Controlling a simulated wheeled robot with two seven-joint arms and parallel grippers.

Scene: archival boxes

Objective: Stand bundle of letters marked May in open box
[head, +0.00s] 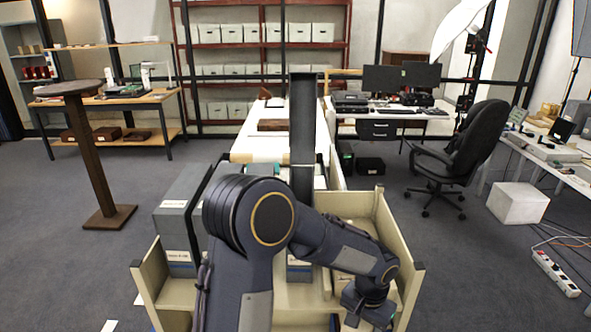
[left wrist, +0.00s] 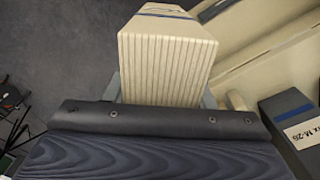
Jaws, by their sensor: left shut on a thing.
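My left gripper (left wrist: 162,95) is shut on a cream bundle of letters (left wrist: 165,60) with ridged edges and a blue band at its far end. No May marking can be read. In the head view my left arm reaches across the cart, with its gripper (head: 362,306) low over the right part; the bundle is mostly hidden there. A grey box (head: 300,270) with a label stands mid-cart, partly behind my arm. A dark box with a white label (left wrist: 296,128) shows at the right in the left wrist view, apart from the bundle. I cannot tell which box is open. My right gripper is out of view.
The cream cart (head: 151,285) has raised walls, and grey boxes (head: 180,215) stand at its left. A dark post (head: 303,130) rises behind my arm. A long white table (head: 270,141) lies beyond. An office chair (head: 462,150) stands to the right, with open carpet around it.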

